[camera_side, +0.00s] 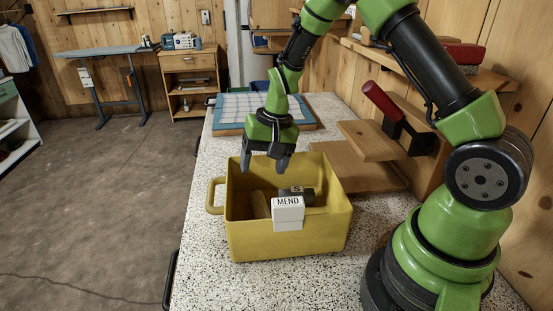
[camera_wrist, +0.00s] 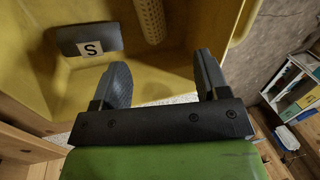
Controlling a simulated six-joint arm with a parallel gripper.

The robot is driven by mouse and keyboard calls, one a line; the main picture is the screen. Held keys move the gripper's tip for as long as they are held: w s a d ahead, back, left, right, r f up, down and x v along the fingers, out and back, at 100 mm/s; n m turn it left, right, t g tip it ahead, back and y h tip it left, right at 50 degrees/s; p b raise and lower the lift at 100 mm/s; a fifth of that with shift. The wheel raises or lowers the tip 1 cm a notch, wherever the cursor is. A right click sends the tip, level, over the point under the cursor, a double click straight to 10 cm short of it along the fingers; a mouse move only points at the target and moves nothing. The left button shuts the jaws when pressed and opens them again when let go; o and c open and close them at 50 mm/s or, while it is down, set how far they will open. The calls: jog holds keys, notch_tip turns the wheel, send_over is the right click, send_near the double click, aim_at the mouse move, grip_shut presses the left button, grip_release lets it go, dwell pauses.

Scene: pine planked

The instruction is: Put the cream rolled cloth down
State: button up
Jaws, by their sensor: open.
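A yellow bin (camera_side: 285,240) with a "MEND" label stands on the speckled counter; its wall also shows in the wrist view (camera_wrist: 25,65). A tan-cream rolled cloth (camera_side: 261,204) lies in the bin, towards its left side. It shows as a textured roll at the top of the wrist view (camera_wrist: 150,18). My gripper (camera_side: 264,165) is open and empty, pointing down over the back of the bin. In the wrist view its two fingers (camera_wrist: 162,72) are spread apart, with nothing between them. The cloth is clear of both fingers.
A dark grey roll tagged "S" (camera_side: 296,193) lies in the bin beside the cream one. A blue checked board (camera_side: 250,108) is behind. Wooden steps (camera_side: 366,141) and a red-handled tool (camera_side: 388,103) stand to the right. The counter's front left is clear.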

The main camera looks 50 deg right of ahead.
jog(key=s+a+r+n+t, duration=0.1)
jog(key=s+a+r+t, duration=0.1)
jog(key=s+r, duration=0.6)
jog(key=s+a+r+n+t, duration=0.2)
jog(key=s+a+r, duration=0.1)
jog(key=r, duration=0.8)
jog(key=s+r+t, duration=0.1)
jog(key=s+r, duration=0.1)
jog(key=s, duration=0.6)
jog(key=shift+a+n+t, duration=0.25)
jog(key=shift+n+t, duration=0.05)
jog(key=shift+s, duration=0.3)
jog(key=shift+c, duration=1)
jog(key=shift+w, duration=0.1)
